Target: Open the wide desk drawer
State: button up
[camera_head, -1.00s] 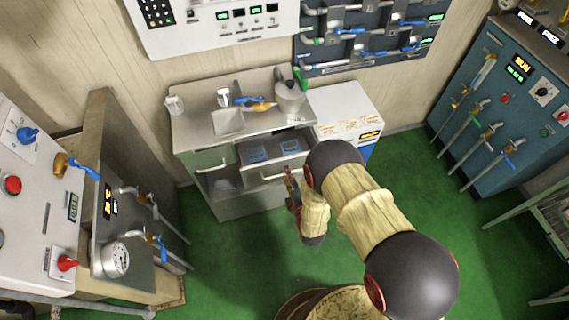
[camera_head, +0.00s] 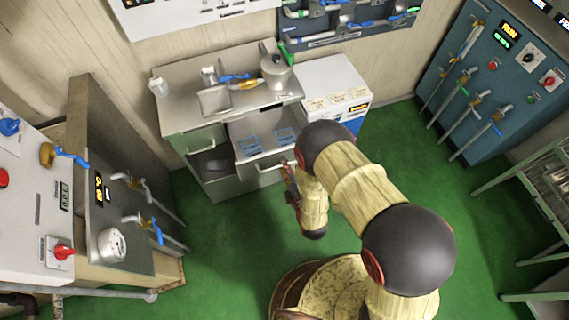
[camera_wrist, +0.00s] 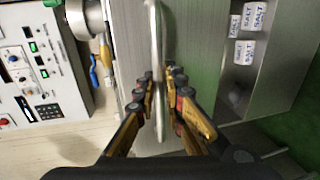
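The wide desk drawer (camera_head: 262,134) sits under the counter of the steel desk (camera_head: 185,118). It is pulled partway out, and blue items show inside it. Its pale bar handle (camera_head: 268,166) crosses the drawer front. My gripper (camera_head: 288,172) is at the right part of the handle in the head view, partly hidden by my arm. In the wrist view the handle (camera_wrist: 155,40) runs between the fingers of my gripper (camera_wrist: 162,82), which are closed in on it from both sides.
An open compartment (camera_head: 210,160) lies at lower left; salt boxes (camera_wrist: 245,50) show in the wrist view. A white cabinet (camera_head: 335,90) stands right of the desk. The green floor (camera_head: 240,240) in front is clear.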

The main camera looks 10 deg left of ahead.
dwell(0.3)
jog(key=v, duration=0.7)
jog(key=shift+s, duration=0.2)
jog(key=shift+d, duration=0.15)
